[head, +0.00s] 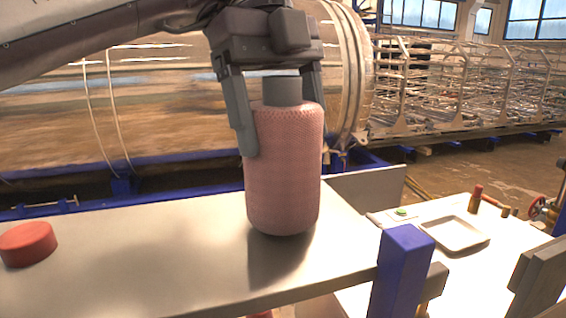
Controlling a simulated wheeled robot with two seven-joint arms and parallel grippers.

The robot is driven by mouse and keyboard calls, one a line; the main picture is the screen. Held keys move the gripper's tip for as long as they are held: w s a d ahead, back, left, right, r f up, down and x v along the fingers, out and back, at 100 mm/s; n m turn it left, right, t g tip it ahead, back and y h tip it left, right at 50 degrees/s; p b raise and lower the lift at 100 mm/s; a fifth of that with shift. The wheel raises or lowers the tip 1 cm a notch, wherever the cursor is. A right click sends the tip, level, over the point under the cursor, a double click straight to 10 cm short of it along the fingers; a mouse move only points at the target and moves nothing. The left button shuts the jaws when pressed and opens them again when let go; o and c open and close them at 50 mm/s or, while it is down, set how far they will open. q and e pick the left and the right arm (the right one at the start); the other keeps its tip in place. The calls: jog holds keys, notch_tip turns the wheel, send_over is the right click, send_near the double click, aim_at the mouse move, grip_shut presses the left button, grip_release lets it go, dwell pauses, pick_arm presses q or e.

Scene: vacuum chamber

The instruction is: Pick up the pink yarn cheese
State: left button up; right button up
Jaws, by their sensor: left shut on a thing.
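The pink yarn cheese (284,170) is a tall pink cylinder with a knit-like surface and a grey core (282,90) sticking out of its top. It is upright over the right part of the metal tabletop (150,245). My left gripper (281,125) comes down from above and is shut on it, one finger along its left side and the other at its upper right, partly hidden. A dark reflection lies just below its base; I cannot tell whether the base touches the table. My right gripper is not clearly visible.
A red round disc (28,243) lies at the table's left. A blue post (401,270) stands at its right end. Beyond is a lower white table with a shallow tray (455,234) and small bottles. Dark grey blocks (541,272) show at lower right.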

pick_arm(q)
notch_tip(320, 180, up, 10)
jog(key=p, duration=0.5)
jog(key=shift+p, duration=0.4)
jog(key=shift+w, duration=0.1)
jog(key=shift+f, duration=0.1)
